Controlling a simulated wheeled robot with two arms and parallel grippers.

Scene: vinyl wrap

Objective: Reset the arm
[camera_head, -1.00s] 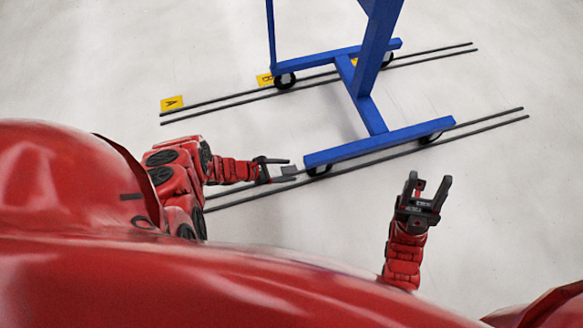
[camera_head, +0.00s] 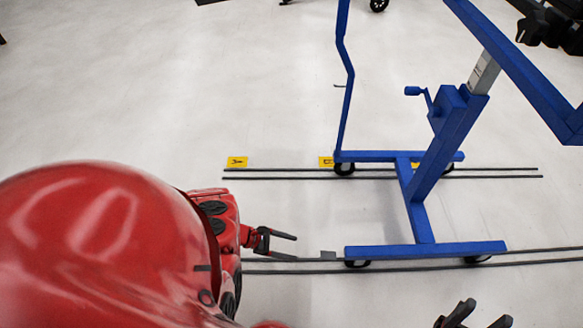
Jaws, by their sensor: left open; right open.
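My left arm (camera_head: 226,225) comes in from the left, red with black round joints. My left gripper (camera_head: 284,242) is open and empty, its dark fingers pointing right, just left of the blue stand. My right gripper (camera_head: 480,318) shows only as dark fingertips at the bottom edge. Its fingers are spread apart with nothing seen between them, and the rest of that arm is out of view. Neither gripper touches the stand.
A blue wheeled stand (camera_head: 420,220) with a crank stands on the right, its wheels by dark floor rails (camera_head: 270,178). Yellow floor markers (camera_head: 237,162) lie behind the far rail. Dark equipment (camera_head: 548,25) is at the upper right.

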